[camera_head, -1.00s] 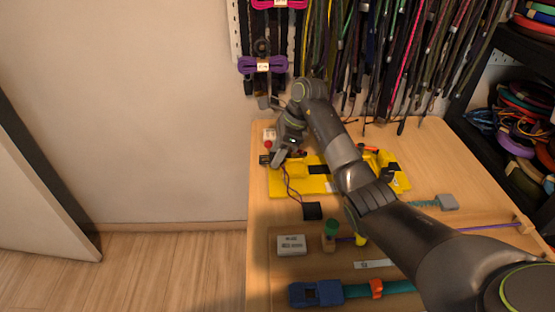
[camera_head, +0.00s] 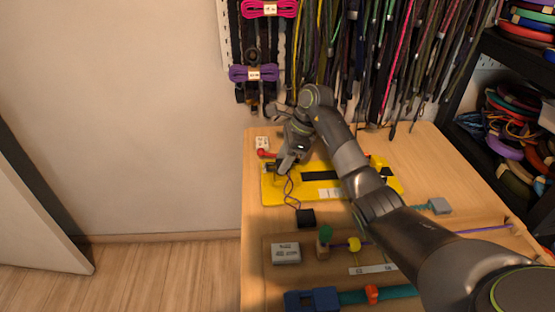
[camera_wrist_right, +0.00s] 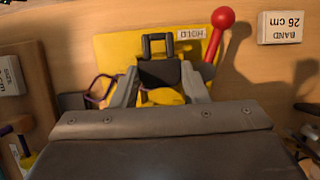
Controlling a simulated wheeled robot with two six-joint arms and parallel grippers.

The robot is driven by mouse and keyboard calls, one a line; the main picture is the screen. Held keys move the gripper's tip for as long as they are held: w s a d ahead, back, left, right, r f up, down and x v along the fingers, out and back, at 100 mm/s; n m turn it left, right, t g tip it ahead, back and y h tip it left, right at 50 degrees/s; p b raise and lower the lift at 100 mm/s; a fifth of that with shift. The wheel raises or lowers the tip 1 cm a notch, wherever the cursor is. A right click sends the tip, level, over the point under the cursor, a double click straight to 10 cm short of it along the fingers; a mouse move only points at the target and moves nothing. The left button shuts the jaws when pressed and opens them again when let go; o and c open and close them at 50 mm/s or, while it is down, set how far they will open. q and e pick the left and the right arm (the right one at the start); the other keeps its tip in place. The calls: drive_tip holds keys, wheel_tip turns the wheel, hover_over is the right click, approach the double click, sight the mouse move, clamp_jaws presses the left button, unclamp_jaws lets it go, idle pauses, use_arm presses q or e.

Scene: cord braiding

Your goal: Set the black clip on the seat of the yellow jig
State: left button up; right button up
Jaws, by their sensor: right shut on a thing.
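The yellow jig (camera_head: 272,192) lies flat near the back left of the table, with a black strip along it. It also shows in the wrist view (camera_wrist_right: 110,48). My right gripper (camera_head: 283,167) is over the jig's left end. In the wrist view my right gripper (camera_wrist_right: 160,88) is shut on the black clip (camera_wrist_right: 160,72), whose open loop points away. The clip is over the jig's labelled end, beside a red-knobbed lever (camera_wrist_right: 222,20). I cannot tell whether the clip touches the seat, which is hidden. My left gripper is not in view.
A thin dark cord runs from near the gripper to a small black block (camera_head: 305,218). A BAND box (camera_wrist_right: 290,22) stands beside the jig. Cords hang behind.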

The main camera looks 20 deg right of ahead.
drive_tip(key=shift+s+d, duration=0.2)
drive_tip(key=shift+d, duration=0.5)
drive_tip(key=shift+s+d, duration=0.2)
drive_tip(key=shift+d, duration=0.45)
drive_tip(key=shift+b, duration=0.35)
idle(0.3)
drive_tip(key=shift+f+b, duration=0.8)
drive_tip(key=shift+b, duration=0.2)
